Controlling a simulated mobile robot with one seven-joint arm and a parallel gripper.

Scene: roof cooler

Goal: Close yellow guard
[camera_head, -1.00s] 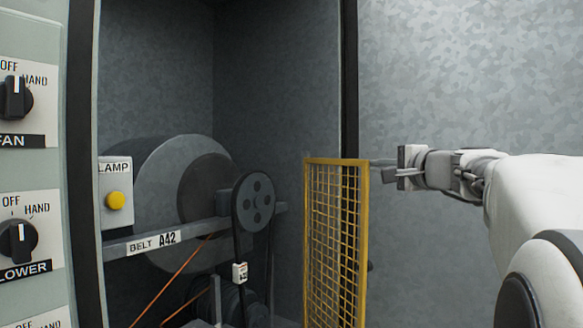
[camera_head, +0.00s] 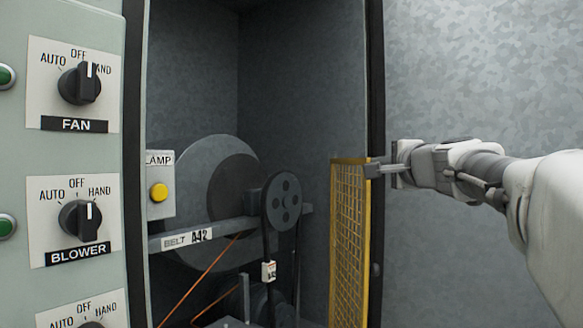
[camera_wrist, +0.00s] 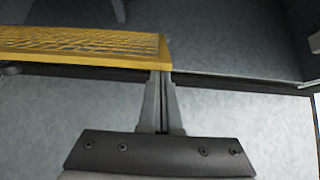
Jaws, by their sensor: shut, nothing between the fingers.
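The yellow guard (camera_head: 350,240) is a mesh panel in a yellow frame. It stands swung out at the right side of the cabinet opening, seen at a steep angle in the head view, and the belt and pulleys beside it are uncovered. My gripper (camera_head: 374,169) is shut and empty, its fingertips at the guard's upper right corner. In the wrist view the shut fingertips (camera_wrist: 162,76) reach the corner of the yellow frame (camera_wrist: 90,58), seemingly touching it; exact contact is hard to tell. The guard's lower end is cut off in the head view.
Inside the cabinet are a large blower drum (camera_head: 205,195), a black pulley (camera_head: 284,200), a rail labelled BELT A42 (camera_head: 187,239) and a yellow lamp button (camera_head: 159,192). A panel with knobs (camera_head: 80,84) stands at left. The dark door post (camera_head: 375,90) is beside the guard.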

